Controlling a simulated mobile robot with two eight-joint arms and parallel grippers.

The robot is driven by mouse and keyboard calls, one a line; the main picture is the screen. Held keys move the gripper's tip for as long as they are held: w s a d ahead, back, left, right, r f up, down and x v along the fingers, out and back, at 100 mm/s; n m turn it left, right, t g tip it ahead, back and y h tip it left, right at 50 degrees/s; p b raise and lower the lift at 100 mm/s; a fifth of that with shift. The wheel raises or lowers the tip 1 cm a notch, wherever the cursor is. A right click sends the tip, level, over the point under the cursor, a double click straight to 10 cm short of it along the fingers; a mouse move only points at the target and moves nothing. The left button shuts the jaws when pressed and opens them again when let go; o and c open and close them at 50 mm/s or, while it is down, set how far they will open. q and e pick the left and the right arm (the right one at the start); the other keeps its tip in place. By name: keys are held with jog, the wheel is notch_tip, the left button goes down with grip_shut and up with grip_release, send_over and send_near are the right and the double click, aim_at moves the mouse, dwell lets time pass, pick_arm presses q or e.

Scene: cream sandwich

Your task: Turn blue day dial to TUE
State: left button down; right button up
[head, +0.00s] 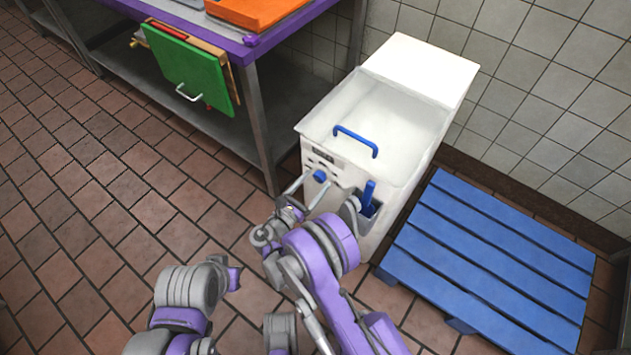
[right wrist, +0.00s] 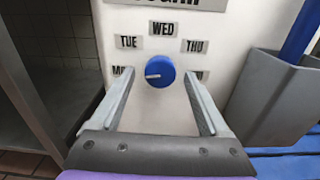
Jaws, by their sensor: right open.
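The blue day dial (right wrist: 160,70) is on the white front panel, and its white mark points left, toward the partly hidden MON label (right wrist: 120,70). The TUE label (right wrist: 128,42) is up and left of the dial, WED is above it, and THU is up and right. In the head view the dial (head: 320,176) shows on the front of the white bin (head: 310,160). My right gripper (head: 315,183) is open in front of the panel. In the right wrist view its fingers (right wrist: 158,76) stand on either side of the dial, apart from it. My left gripper is not visible; only left arm links show.
A grey holder (right wrist: 265,100) with a blue-handled tool is just right of the dial. A blue pallet (head: 490,255) lies right of the bin. A metal table with a purple edge (head: 200,30) and a hanging green board (head: 190,68) stand left. The tiled floor at left is clear.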

jog(key=shift+w+d, duration=0.3)
jog(key=shift+w, duration=0.05)
jog(key=shift+c, duration=0.3)
grip_shut()
jog(key=m+b, duration=0.1)
jog(key=m, duration=0.3)
jog(key=shift+m+b, duration=0.3)
jog(key=shift+b, duration=0.1)
jog(key=shift+a+m+b, duration=0.1)
jog(key=shift+m+b, duration=0.45)
jog(key=shift+m, duration=2.05)
